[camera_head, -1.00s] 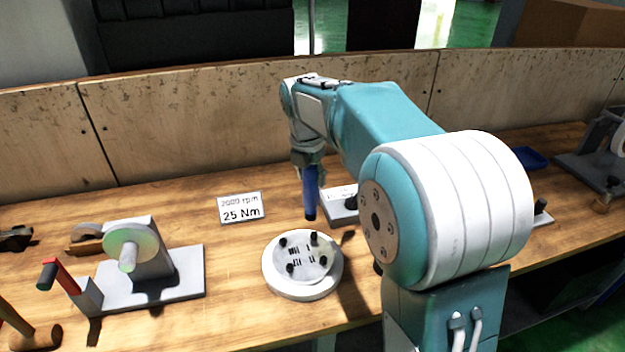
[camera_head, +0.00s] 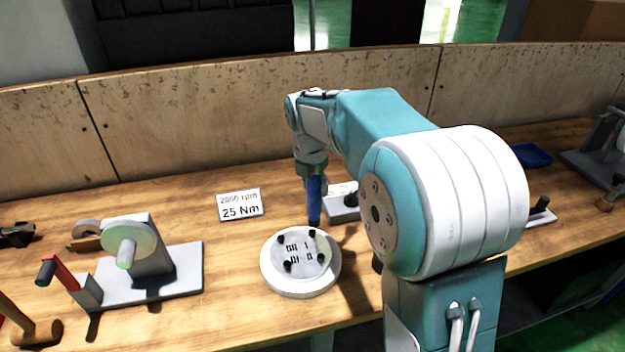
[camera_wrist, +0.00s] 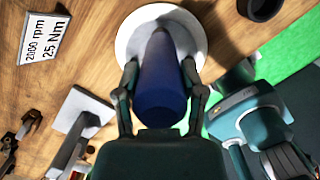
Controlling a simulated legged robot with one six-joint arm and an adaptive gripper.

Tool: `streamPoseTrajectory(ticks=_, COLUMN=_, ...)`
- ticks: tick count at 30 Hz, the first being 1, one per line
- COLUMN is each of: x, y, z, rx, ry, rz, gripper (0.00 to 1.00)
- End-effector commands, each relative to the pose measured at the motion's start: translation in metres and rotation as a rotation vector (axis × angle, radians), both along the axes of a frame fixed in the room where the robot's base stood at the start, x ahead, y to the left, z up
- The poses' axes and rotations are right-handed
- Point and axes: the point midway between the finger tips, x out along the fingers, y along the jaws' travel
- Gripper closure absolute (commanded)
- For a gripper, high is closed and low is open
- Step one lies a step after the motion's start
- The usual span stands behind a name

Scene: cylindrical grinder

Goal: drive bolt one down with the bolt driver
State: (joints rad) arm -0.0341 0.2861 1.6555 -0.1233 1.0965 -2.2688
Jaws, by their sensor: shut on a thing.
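My gripper (camera_head: 313,172) is shut on a blue bolt driver (camera_head: 314,201). In the wrist view the gripper (camera_wrist: 160,85) has a finger on each side of the blue driver (camera_wrist: 160,88). The driver points down, its tip at the far right edge of a round white plate (camera_head: 275,284). Several dark bolts stand on the plate; one (camera_head: 312,233) is just under the driver's tip. I cannot tell whether tip and bolt touch. The plate also shows in the wrist view (camera_wrist: 130,38), its middle hidden by the driver. Which bolt is bolt one cannot be read.
A sign reading 2000 rpm, 25 Nm (camera_head: 240,205) stands behind left of the plate. A grinder-like device with a red crank (camera_head: 150,265) is at left. A grey block (camera_head: 343,207) stands behind the plate, partly hidden by my arm. Bare wood lies around the plate.

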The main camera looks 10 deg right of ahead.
Motion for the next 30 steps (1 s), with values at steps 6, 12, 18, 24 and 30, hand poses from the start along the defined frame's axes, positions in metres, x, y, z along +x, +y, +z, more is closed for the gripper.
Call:
streamPoseTrajectory(ticks=6, x=0.000, y=0.002, z=-0.010, rx=-0.001, ry=-0.002, rz=0.001, gripper=0.95)
streamPoseTrajectory(ticks=12, x=0.000, y=0.002, z=-0.020, rx=-0.001, ry=-0.001, rz=0.001, gripper=0.95)
streamPoseTrajectory(ticks=18, x=0.000, y=0.001, z=-0.029, rx=0.000, ry=-0.001, rz=0.001, gripper=0.95)
streamPoseTrajectory(ticks=24, x=0.000, y=0.002, z=-0.036, rx=-0.001, ry=-0.002, rz=0.001, gripper=0.95)
streamPoseTrajectory(ticks=30, x=0.000, y=0.002, z=-0.037, rx=0.000, ry=-0.003, rz=0.001, gripper=0.95)
